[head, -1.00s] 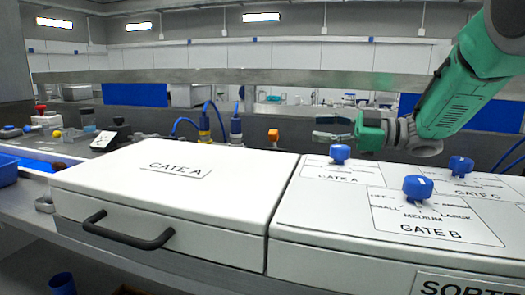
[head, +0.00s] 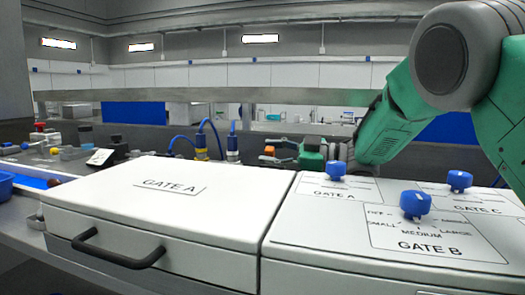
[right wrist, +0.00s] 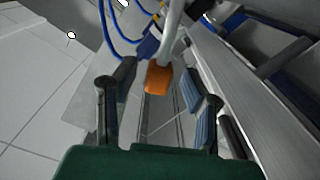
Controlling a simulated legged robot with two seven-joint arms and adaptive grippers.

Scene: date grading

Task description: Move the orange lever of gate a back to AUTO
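The orange lever (head: 269,150) stands behind the white box labelled GATE A (head: 225,170), near its far right corner. In the right wrist view its orange block-shaped end (right wrist: 158,78) sits on a pale rod, between and slightly beyond my fingers. My right gripper (head: 283,151) is at the lever from the right, above the far edge of the boxes. In the right wrist view the right gripper (right wrist: 165,92) is open, with a gap visible beside the lever. The lever's base and any AUTO mark are hidden. My left gripper is not in view.
A control box (head: 300,230) carries blue knobs for gate A (head: 336,169), gate B (head: 415,204) and gate C (head: 459,180). Blue hoses and fittings (head: 232,143) stand left of the lever. The GATE A lid is bare, with a black handle (head: 125,255) in front.

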